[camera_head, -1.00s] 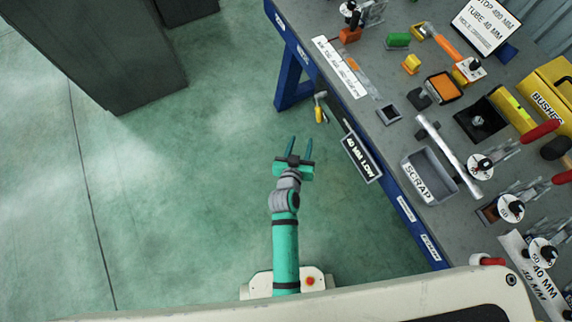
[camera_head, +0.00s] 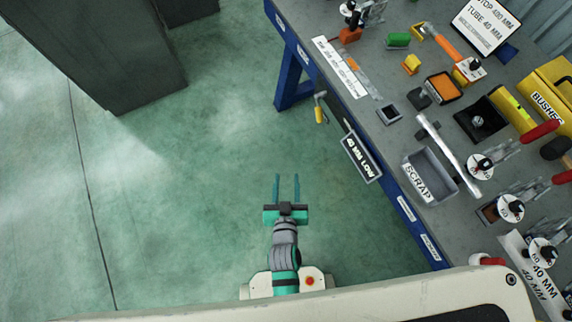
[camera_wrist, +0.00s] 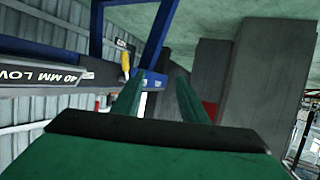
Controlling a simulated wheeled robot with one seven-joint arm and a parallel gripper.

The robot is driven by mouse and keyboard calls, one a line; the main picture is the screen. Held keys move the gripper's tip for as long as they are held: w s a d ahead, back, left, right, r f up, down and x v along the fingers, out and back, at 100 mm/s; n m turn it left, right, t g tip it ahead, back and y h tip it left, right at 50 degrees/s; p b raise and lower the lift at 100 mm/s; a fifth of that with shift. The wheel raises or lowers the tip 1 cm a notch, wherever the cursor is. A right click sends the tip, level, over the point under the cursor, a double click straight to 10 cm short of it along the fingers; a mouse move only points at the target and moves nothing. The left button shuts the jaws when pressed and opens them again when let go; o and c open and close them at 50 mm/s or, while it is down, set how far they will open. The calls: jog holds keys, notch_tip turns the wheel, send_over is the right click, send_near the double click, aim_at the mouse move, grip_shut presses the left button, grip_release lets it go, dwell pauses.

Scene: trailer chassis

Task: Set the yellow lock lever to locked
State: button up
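The yellow lock lever (camera_head: 320,114) hangs on the near side edge of the blue-framed workbench (camera_head: 289,62), just above the "40 MM LOW" sign in the head view. It also shows in the wrist view (camera_wrist: 125,64), beyond and a little left of my fingertips. My green gripper (camera_head: 287,178) is in front of the bench over open floor, apart from the lever, below and left of it in the head view. Its two fingers are spread with nothing between them; they also show in the wrist view (camera_wrist: 158,80).
The "40 MM LOW" sign (camera_head: 361,157) juts from the bench edge near the lever. The bench top holds a scrap bin (camera_head: 430,175), red-handled clamps (camera_head: 540,131) and several small blocks. A dark grey block (camera_head: 95,50) stands at upper left. The green floor between is clear.

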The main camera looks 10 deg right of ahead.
jog(key=shift+s+a+r, duration=0.15)
jog(key=shift+s+r, duration=0.05)
jog(key=shift+s, duration=0.15)
